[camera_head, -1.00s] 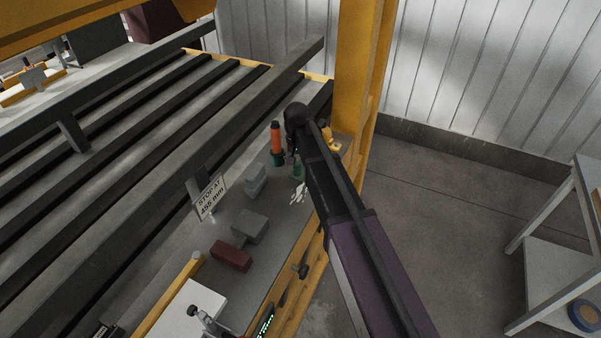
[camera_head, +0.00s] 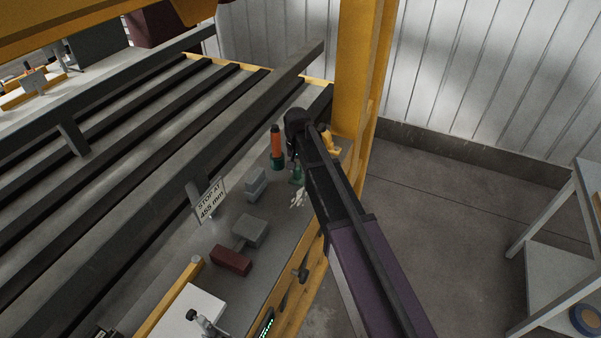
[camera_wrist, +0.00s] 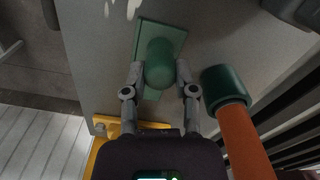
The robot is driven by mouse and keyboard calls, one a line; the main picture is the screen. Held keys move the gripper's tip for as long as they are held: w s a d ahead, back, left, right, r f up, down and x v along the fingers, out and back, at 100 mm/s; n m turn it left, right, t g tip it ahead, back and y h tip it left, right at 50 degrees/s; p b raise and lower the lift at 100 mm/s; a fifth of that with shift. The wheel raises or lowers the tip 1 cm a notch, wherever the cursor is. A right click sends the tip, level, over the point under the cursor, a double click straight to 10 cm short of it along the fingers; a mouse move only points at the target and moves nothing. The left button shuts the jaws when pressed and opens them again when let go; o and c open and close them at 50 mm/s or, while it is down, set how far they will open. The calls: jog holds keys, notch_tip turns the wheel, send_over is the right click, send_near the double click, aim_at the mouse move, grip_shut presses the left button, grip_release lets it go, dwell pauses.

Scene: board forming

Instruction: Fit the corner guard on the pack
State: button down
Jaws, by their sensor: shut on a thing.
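My gripper (camera_wrist: 160,85) points down at the bench, its two fingers on either side of a green rounded knob (camera_wrist: 159,62). The fingers are shut on this knob, which stands on a flat green plate (camera_wrist: 150,30) lying at or close above the bench top. In the head view the green piece (camera_head: 297,173) shows partly beside my arm, which hides the fingertips. I cannot tell a corner guard or a pack by name in these views.
An orange and green cylinder (camera_head: 277,147) stands close beside my gripper. Two grey blocks (camera_head: 250,230) (camera_head: 256,183), a maroon block (camera_head: 231,260), a white hand-shaped item (camera_head: 299,196) and a stop sign (camera_head: 210,201) are on the bench. Dark rails (camera_head: 150,150) lie behind. A yellow post (camera_head: 355,70) rises nearby.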

jog(key=shift+r, duration=0.2)
dwell(0.3)
notch_tip(320, 180, up, 3)
jog(key=p, duration=0.3)
jog(key=s+d+p, duration=0.1)
jog(key=s+d, duration=0.1)
jog(key=s, duration=0.5)
jog(key=s+d+r+p, duration=0.1)
jog(key=s+d, duration=0.2)
jog(key=s, duration=0.5)
jog(key=shift+r, duration=0.3)
jog(key=shift+s, duration=0.15)
